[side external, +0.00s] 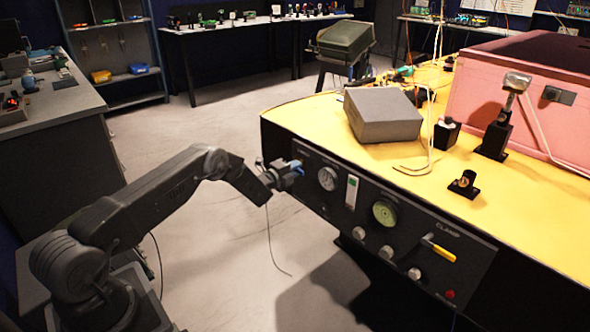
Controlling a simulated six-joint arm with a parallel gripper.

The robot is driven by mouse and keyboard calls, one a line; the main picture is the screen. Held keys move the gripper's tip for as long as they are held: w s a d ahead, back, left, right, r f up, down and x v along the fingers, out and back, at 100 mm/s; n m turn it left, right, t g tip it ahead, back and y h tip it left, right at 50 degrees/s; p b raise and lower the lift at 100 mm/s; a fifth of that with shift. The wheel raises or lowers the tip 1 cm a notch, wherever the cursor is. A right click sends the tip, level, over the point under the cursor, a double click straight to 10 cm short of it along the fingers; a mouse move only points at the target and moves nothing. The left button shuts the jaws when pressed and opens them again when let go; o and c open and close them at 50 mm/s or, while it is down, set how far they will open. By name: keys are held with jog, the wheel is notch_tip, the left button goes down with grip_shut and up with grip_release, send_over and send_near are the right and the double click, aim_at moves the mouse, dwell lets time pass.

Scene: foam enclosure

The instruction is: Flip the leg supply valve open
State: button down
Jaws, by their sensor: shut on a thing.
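The black control panel (345,224) is on the front of the yellow-topped table. A small blue handle (297,168) shows at the panel's upper left end, and I take it for the leg supply valve's lever. My gripper (287,173) is at this handle, shut on it. The fingers and wrist cover most of the valve, so its body and exact lever angle cannot be told. A yellow-handled lever (439,249) under the CLAMP label sits at the right of the panel, apart from my gripper.
A grey block (383,115) and a pink foam box (500,75) stand on the yellow tabletop (420,186). The floor left of the panel is open.

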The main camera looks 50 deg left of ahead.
jog(key=c, duration=1)
grip_release()
jog(key=shift+c, duration=0.2)
jog(key=s, duration=1.3)
jog(key=shift+s, duration=0.4)
jog(key=shift+r, duration=0.1)
